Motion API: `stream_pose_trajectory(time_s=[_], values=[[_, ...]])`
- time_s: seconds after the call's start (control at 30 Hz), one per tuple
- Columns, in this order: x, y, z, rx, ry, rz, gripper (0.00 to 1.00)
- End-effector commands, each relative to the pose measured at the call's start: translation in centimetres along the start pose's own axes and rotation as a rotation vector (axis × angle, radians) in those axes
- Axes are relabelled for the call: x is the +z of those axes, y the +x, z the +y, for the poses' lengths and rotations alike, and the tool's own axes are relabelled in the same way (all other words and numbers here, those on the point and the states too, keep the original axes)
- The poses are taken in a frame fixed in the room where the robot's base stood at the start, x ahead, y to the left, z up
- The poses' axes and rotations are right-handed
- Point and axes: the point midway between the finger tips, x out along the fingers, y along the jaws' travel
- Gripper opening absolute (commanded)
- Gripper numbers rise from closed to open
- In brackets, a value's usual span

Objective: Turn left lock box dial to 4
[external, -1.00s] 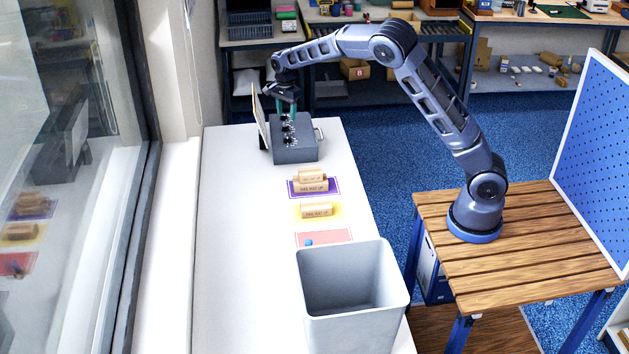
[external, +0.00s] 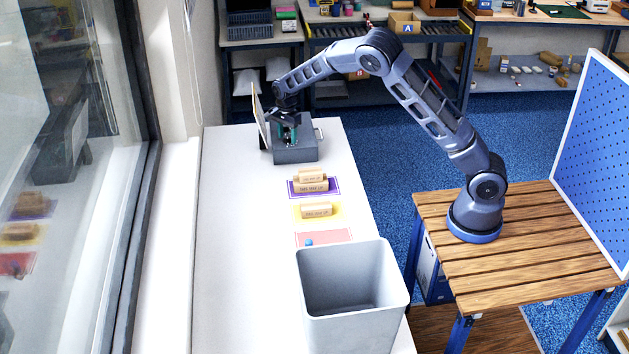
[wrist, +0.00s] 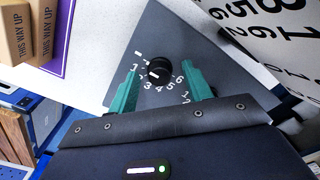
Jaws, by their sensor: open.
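The grey lock box (external: 296,153) stands on the white counter at its far end. In the wrist view, a black dial (wrist: 159,70) sits on the box's dark face, with white numbers around it. A small white mark shows on the dial, at its lower left; I cannot tell exactly which number it points at. My gripper (wrist: 163,69) is open, its teal fingers on either side of this dial; contact is unclear. In the external view my gripper (external: 286,134) is low over the box and hides most of its dials.
A number board (external: 261,117) stands upright just left of the box; its printed numbers (wrist: 270,32) show in the wrist view. Cartons (external: 311,183) on a purple mat, a yellow mat, a pink mat and a grey bin (external: 352,306) line the counter nearer the camera. The counter's left side is clear.

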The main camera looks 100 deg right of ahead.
Motion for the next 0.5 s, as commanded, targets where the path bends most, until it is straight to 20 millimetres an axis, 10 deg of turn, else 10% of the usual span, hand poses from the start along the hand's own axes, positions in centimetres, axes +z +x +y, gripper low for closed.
stream_pose_trajectory(time_s=[0.13, 0.37, 0.5], values=[[0.00, -0.02, 0.00, 0.000, 0.000, 0.000, 0.50], [0.01, -0.04, -0.01, 0.000, 0.000, 0.000, 0.05], [0.00, -0.05, -0.01, 0.000, -0.003, 0.000, 0.05]])
